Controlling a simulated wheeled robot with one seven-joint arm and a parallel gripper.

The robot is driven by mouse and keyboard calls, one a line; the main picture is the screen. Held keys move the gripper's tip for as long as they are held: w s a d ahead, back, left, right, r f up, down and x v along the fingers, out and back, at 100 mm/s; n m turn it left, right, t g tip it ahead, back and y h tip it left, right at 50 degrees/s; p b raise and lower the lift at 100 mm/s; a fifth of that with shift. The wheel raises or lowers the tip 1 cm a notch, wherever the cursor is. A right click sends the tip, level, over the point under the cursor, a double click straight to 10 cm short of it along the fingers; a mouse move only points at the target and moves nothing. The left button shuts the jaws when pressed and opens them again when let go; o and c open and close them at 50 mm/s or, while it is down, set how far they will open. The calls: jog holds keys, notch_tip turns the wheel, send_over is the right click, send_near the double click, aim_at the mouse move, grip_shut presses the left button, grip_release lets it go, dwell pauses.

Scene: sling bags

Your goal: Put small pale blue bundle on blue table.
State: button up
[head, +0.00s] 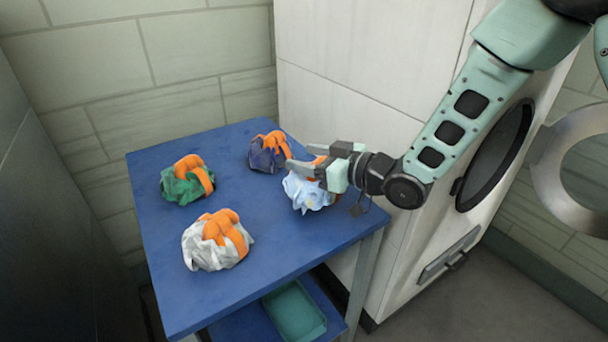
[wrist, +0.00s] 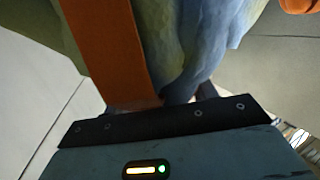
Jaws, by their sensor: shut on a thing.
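The small pale blue bundle (head: 306,194), with an orange strap, is at the right side of the blue table (head: 275,242) in the head view. My gripper (head: 318,164) is shut on it from the right, near its orange top. In the wrist view the bundle's pale blue cloth (wrist: 195,35) and a broad orange strap fill the space before the gripper. The gripper hides part of the bundle in the head view. I cannot tell whether the bundle's underside touches the tabletop.
Also on the table are a dark blue bundle (head: 267,156) close by, a green bundle (head: 184,186) and a white bundle (head: 209,250), each with orange straps. A teal tray (head: 293,311) is on the lower shelf. A white machine (head: 345,75) with a round opening stands behind.

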jog(key=shift+f, duration=1.85)
jog(key=shift+f, duration=0.2)
jog(key=o, duration=1.4)
jog(key=shift+o, duration=0.2)
